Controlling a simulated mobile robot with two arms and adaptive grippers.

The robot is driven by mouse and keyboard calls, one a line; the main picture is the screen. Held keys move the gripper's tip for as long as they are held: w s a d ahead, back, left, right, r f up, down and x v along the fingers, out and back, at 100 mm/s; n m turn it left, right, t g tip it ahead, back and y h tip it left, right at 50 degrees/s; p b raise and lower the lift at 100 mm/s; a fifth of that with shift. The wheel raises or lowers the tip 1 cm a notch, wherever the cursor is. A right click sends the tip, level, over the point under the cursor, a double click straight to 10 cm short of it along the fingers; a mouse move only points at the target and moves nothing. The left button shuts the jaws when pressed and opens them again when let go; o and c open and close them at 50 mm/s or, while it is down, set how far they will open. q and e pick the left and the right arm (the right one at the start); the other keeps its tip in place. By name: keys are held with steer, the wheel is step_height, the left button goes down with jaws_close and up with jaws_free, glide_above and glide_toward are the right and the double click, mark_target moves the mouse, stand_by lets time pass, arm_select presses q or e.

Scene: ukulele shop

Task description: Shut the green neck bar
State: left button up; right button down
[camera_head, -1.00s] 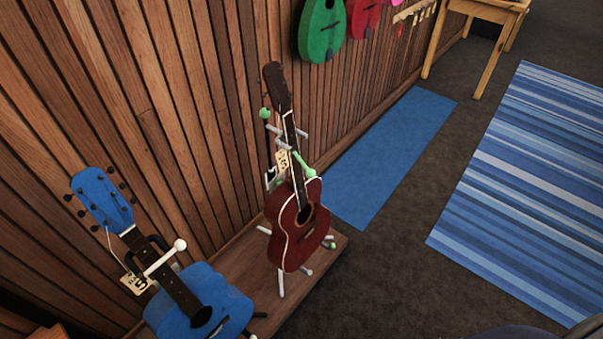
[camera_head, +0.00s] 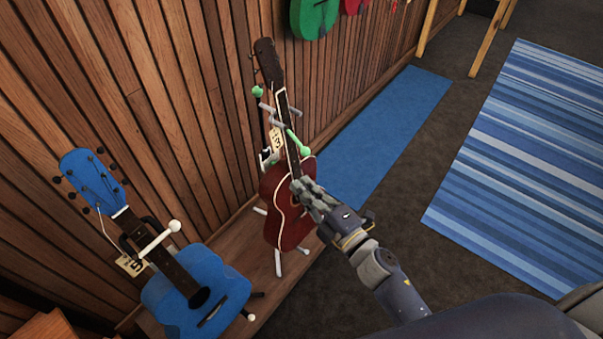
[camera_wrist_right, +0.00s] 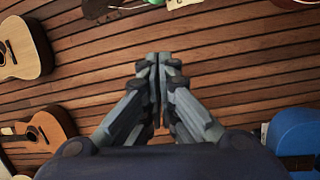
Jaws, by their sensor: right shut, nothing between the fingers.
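The green neck bar (camera_head: 297,142) is a short rod with a rounded end on the stand of the dark red ukulele (camera_head: 282,225). It slants down to the right beside the ukulele's neck. I cannot tell whether it crosses the neck. A green knob (camera_head: 257,91) shows higher on the same stand. My right gripper (camera_head: 302,189) is shut and empty, below the bar and in front of the red body, which it partly hides. In the right wrist view its fingertips (camera_wrist_right: 158,60) are together, with a bit of green (camera_wrist_right: 155,2) at the top edge. My left gripper is out of view.
A blue ukulele (camera_head: 203,297) with a white neck bar (camera_head: 158,239) stands to the left on the wooden platform (camera_head: 232,250). The wood-slat wall (camera_head: 180,100) is close behind. A green instrument (camera_head: 313,15) hangs at the top. Carpet with a striped rug (camera_head: 530,150) lies open to the right.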

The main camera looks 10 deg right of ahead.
mark_target(297, 141)
steer(key=w+p, duration=0.1)
steer(key=w, duration=0.8)
steer(key=shift+f, duration=0.2)
steer(key=shift+s+d, duration=0.1)
steer(key=shift+d, duration=0.15)
steer(key=shift+d+n+y, duration=0.3)
steer(key=shift+y, duration=0.2)
